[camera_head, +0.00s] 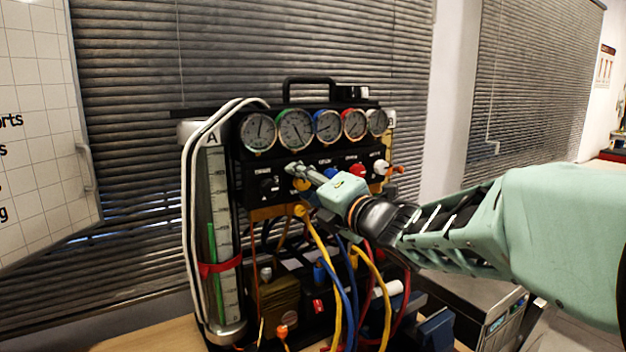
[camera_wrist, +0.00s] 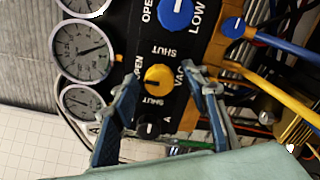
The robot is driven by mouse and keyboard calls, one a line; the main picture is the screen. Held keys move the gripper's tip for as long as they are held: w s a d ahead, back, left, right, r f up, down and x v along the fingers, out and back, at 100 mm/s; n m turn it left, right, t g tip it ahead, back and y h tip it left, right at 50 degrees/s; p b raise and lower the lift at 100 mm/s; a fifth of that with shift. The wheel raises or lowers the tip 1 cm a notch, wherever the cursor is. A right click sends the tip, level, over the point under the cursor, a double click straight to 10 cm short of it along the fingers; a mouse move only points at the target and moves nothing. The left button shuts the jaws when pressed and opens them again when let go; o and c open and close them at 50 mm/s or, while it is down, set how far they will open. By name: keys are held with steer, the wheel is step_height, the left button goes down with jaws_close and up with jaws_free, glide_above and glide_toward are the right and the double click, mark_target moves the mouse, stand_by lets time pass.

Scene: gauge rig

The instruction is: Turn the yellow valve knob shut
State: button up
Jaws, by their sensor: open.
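The yellow valve knob (camera_wrist: 158,77) sits on the black panel in the wrist view, with a white mark on its face and the words OPEN, SHUT and VAC printed around it. My gripper (camera_wrist: 161,72) is open, with one finger on each side of the yellow knob in that view. I cannot tell whether either finger touches it. In the head view my gripper (camera_head: 292,172) reaches the panel from the right, and the yellow knob (camera_head: 302,185) is partly hidden behind it.
A blue knob (camera_wrist: 176,12) and a black knob (camera_wrist: 149,125) flank the yellow one. Gauges (camera_head: 295,129) line the top of the rig. Yellow, blue and red hoses (camera_head: 350,290) hang below the panel. A clear cylinder (camera_head: 217,230) stands at the left.

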steer(key=shift+w, duration=0.1)
stand_by(0.3)
jaws_close()
